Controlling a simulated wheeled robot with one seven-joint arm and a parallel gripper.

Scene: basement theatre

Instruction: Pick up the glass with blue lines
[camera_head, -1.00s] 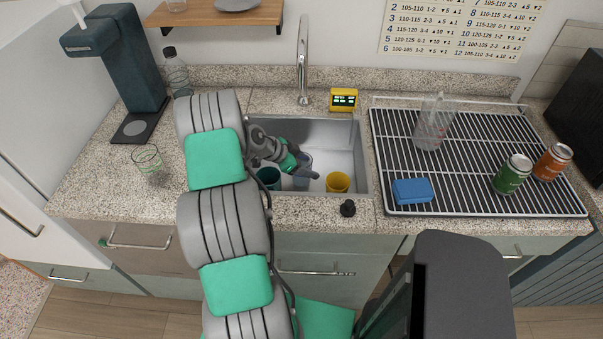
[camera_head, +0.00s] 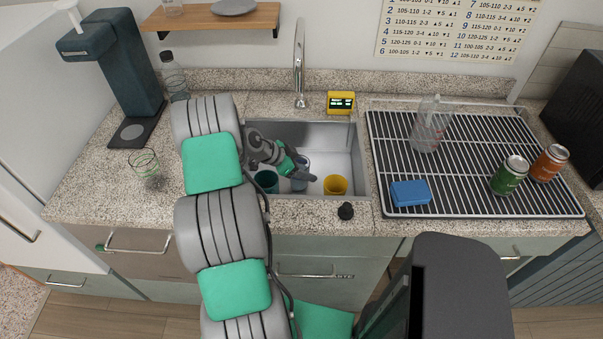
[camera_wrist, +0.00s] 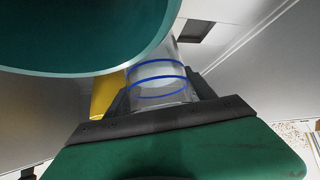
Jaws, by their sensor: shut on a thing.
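The glass with blue lines (camera_wrist: 158,80) is clear with blue rings around it. In the wrist view it stands between the two dark fingers of my gripper (camera_wrist: 160,98), which is shut on it. In the head view my gripper (camera_head: 303,172) is down in the sink, and the glass (camera_head: 300,184) shows only partly below the fingers. A teal cup (camera_wrist: 80,30) is very close to the glass and fills the upper left of the wrist view. A yellow cup (camera_wrist: 103,95) shows behind the left finger.
The sink (camera_head: 340,150) also holds the teal cup (camera_head: 267,181) at left and the yellow cup (camera_head: 335,185) at right. The faucet (camera_head: 299,65) rises behind. A drying rack (camera_head: 455,180) is at right, with a blue sponge (camera_head: 410,192) and cans. A green-lined glass (camera_head: 144,165) stands on the left counter.

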